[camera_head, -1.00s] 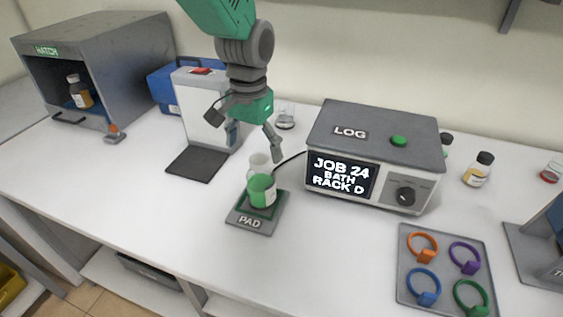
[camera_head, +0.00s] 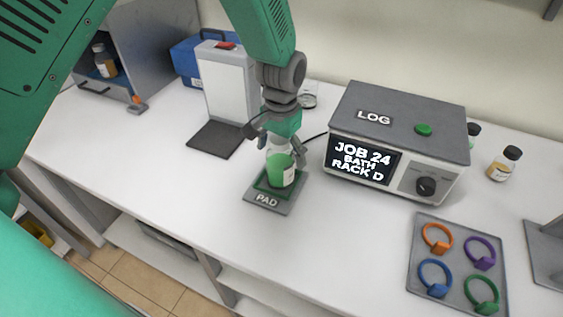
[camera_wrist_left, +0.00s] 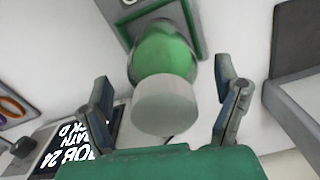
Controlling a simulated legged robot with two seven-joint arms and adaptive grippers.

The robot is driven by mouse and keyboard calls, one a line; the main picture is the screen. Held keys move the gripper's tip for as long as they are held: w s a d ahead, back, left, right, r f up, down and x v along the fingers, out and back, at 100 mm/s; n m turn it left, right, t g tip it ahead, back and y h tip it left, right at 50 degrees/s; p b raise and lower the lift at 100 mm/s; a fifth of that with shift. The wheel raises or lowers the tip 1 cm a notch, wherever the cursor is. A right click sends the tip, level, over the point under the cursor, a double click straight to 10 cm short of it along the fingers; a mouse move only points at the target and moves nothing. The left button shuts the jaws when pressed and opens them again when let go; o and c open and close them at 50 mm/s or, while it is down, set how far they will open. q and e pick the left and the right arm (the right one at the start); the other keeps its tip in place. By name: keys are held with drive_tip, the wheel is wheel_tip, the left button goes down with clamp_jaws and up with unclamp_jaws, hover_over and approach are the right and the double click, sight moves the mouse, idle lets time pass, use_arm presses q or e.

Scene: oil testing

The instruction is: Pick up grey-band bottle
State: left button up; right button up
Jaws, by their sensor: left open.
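A bottle with green contents and a pale top (camera_head: 281,172) stands upright on the pad (camera_head: 258,197); a small pale label shows, but I cannot make out a grey band. My left gripper (camera_head: 277,150) points down around its top, fingers spread to either side. In the left wrist view the pale round top (camera_wrist_left: 165,104) lies between the open fingers (camera_wrist_left: 163,78), with a gap on both sides. The green body (camera_wrist_left: 163,52) shows beyond it. My right gripper is out of view.
A grey LOG box (camera_head: 400,125) stands close right of the pad. A white upright panel device (camera_head: 228,85) stands to the left. A tray of coloured rings (camera_head: 458,270) is front right. A dark-capped bottle (camera_head: 504,164) stands at right, another (camera_head: 104,62) in the hatch.

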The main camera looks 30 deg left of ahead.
use_arm(q)
drive_tip(key=shift+w+a+f, duration=0.1)
drive_tip(key=shift+f, duration=0.5)
drive_tip(key=shift+w+a+f, duration=0.1)
drive_tip(key=shift+f, duration=0.45)
drive_tip(key=shift+s, duration=0.1)
drive_tip(key=c, duration=0.8)
drive_tip(key=shift+d+r, duration=0.1)
drive_tip(key=shift+d, duration=0.1)
drive_tip(key=c, duration=0.9)
